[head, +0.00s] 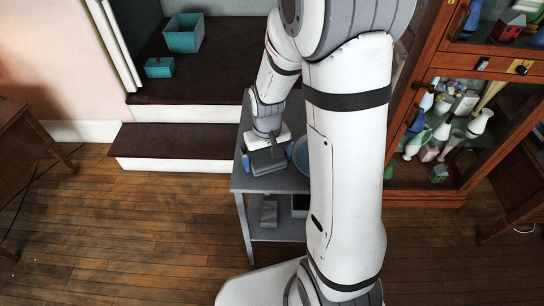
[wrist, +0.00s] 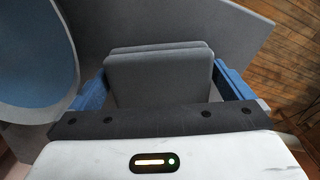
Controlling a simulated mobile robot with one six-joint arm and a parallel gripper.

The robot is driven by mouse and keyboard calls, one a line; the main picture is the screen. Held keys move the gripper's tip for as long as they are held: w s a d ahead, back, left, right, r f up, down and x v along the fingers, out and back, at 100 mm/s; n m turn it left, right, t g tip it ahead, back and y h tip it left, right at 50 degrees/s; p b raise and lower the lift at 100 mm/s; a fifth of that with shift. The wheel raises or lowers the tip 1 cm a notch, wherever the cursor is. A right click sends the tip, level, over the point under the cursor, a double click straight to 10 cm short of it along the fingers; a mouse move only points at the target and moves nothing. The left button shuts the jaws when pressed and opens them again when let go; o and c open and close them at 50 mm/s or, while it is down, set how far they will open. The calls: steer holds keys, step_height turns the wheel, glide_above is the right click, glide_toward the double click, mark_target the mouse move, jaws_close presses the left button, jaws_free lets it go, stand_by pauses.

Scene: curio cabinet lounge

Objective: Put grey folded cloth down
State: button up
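The grey folded cloth (wrist: 160,75) lies between the two blue fingers of my gripper (wrist: 160,85) in the wrist view. The fingers meet its left and right edges. In the head view the cloth (head: 267,161) is at the top of a small grey side table (head: 285,181), near its front left part, under my gripper (head: 266,146). I cannot tell whether its underside touches the tabletop. My arm hides the right part of the table.
A round blue-and-grey dish (wrist: 35,50) is close left of my gripper in the wrist view. The table's lower shelf holds a grey block (head: 268,213) and a dark box (head: 300,205). A glass-fronted cabinet (head: 425,192) stands right; dark steps (head: 175,140) stand behind left.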

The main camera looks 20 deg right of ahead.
mark_target(268, 157)
step_height(268, 157, up, 11)
steer(key=p, duration=0.2)
steer(key=s+r+t, duration=0.1)
steer(key=s+r, duration=0.2)
steer(key=s, duration=0.3)
steer(key=s+d+r+m+t, duration=0.1)
steer(key=s+r, duration=0.3)
steer(key=s, duration=0.3)
steer(key=shift+r, duration=0.2)
steer(key=shift+s+d+r, duration=0.1)
